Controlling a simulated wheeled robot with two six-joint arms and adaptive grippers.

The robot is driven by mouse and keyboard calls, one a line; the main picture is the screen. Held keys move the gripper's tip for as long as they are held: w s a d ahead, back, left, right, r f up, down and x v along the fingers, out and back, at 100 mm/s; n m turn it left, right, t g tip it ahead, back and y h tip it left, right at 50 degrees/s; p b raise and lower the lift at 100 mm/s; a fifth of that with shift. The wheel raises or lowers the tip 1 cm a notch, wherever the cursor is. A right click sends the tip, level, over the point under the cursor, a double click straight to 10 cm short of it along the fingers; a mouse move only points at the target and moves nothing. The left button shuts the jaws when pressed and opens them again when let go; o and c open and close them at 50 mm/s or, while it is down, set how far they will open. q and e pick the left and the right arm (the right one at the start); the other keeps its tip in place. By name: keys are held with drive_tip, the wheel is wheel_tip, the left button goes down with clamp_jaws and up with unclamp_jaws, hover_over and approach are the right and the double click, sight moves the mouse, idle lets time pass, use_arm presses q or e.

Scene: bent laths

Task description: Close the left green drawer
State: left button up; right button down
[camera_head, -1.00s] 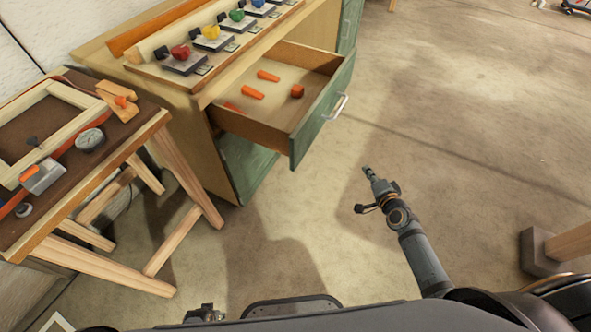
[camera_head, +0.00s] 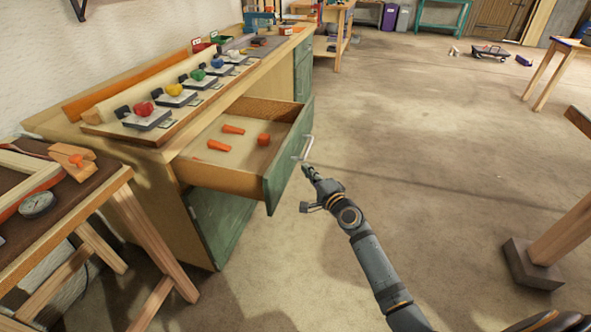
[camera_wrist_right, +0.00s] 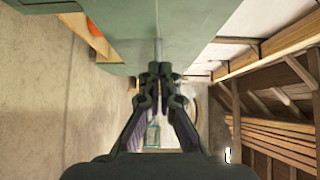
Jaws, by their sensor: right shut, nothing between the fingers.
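The left green drawer (camera_head: 289,154) stands pulled out of the wooden workbench, with a silver bar handle (camera_head: 308,147) on its green front. Orange pieces (camera_head: 219,145) lie inside it. My right gripper (camera_head: 308,170) is shut and empty, with its tips close to the drawer front just below the handle; I cannot tell if they touch. In the right wrist view the shut fingers (camera_wrist_right: 160,68) point at the green drawer front (camera_wrist_right: 160,30), which fills the top. My left gripper is not in view.
The workbench top carries a board with coloured knobs (camera_head: 173,89). A green cabinet door (camera_head: 220,222) is below the drawer. A small wooden table (camera_head: 80,205) stands at left and a wooden post on a block (camera_head: 532,264) at right. The floor between is clear.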

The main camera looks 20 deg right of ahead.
sight(289, 161)
drive_tip(key=w+a, duration=0.2)
drive_tip(key=a, duration=0.1)
drive_tip(key=shift+w, duration=0.2)
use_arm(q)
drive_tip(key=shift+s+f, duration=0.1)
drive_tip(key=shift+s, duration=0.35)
use_arm(e)
drive_tip(key=shift+w+a, duration=0.15)
drive_tip(key=shift+a, duration=0.1)
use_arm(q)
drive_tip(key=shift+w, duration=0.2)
use_arm(e)
drive_tip(key=shift+w+a, duration=0.1)
